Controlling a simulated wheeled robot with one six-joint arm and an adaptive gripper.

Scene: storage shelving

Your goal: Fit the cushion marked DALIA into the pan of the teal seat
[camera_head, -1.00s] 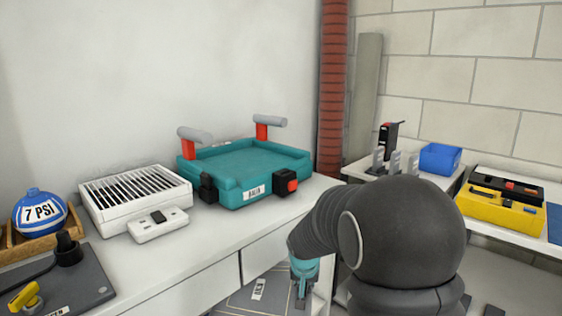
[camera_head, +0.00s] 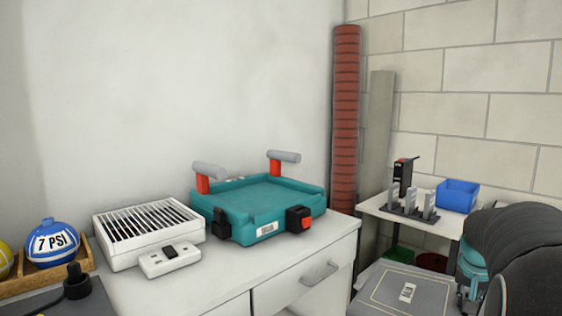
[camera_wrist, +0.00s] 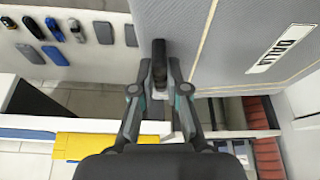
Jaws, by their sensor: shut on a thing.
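The teal seat (camera_head: 262,195) sits on the white counter, with an empty pan, grey-topped red armrests and a label on its front that is too blurred to read now. The grey cushion (camera_head: 392,290) with pale piping and a white label hangs right of the counter in the head view. In the wrist view the cushion (camera_wrist: 225,40) fills the top right, and its label reads DALIA. My gripper (camera_wrist: 160,75) is shut on the cushion's edge. In the head view my gripper (camera_head: 464,285) is partly seen at the right.
A white slatted unit (camera_head: 150,230) and a white box with a dark switch (camera_head: 170,260) stand left of the seat. A 7 PSI ball (camera_head: 52,243) lies farther left. A blue bin (camera_head: 458,195) and a grey rack (camera_head: 408,208) are on the right table.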

